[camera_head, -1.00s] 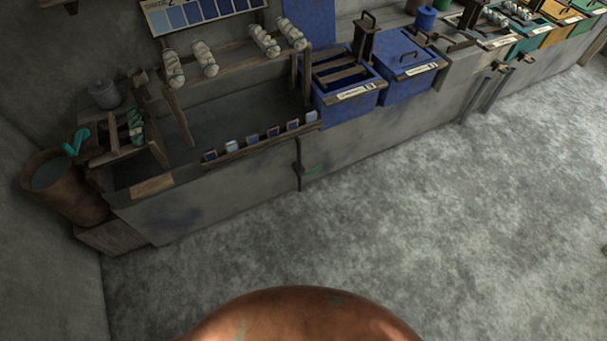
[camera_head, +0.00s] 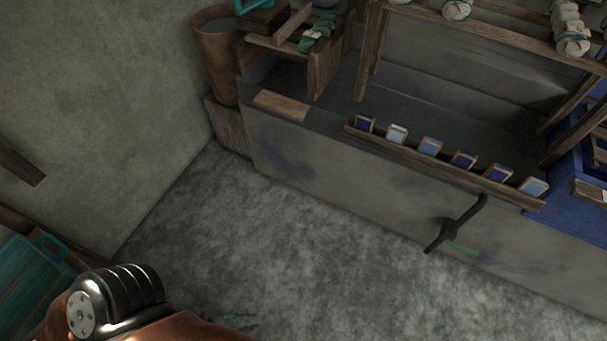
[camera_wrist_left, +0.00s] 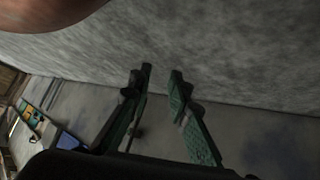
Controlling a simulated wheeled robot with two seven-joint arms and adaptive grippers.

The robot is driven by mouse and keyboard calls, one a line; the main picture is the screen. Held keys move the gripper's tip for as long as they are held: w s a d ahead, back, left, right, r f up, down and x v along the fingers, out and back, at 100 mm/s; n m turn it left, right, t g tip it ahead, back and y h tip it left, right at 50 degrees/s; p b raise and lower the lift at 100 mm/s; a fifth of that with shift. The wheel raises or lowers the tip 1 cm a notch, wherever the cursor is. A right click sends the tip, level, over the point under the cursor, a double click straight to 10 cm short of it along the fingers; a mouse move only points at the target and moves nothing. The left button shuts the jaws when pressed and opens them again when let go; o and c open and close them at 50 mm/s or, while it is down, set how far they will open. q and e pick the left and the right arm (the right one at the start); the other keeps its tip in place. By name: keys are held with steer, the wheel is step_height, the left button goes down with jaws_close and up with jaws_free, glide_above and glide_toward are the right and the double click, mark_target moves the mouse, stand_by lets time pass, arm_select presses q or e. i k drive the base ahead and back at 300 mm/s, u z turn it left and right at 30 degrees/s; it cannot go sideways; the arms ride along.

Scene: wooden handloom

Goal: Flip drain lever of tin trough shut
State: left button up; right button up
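The grey trough (camera_head: 330,185) stands along the wall in the head view, its long front face toward me. A dark, bent drain lever (camera_head: 458,222) is on that face at the right, slanting from upper right to lower left. A green mark (camera_head: 462,248) is beside its lower end. My left arm enters at the lower left; its greenish gripper (camera_head: 238,320) shows only faintly at the bottom edge, well left of the lever and apart from it. In the left wrist view the gripper's (camera_wrist_left: 161,72) two fingers are spread, with nothing seen held. My right gripper is not in view.
A row of small blue blocks (camera_head: 430,146) sits on a ledge along the trough's front rim. A brown bucket (camera_head: 217,60) stands at its left end and a blue vat (camera_head: 570,200) at its right. A teal crate (camera_head: 30,280) is at lower left. The floor between is clear.

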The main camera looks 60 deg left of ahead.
mark_target(449, 242)
steer(key=z, duration=1.95)
steer(key=i, duration=1.8)
steer(key=u, duration=1.9)
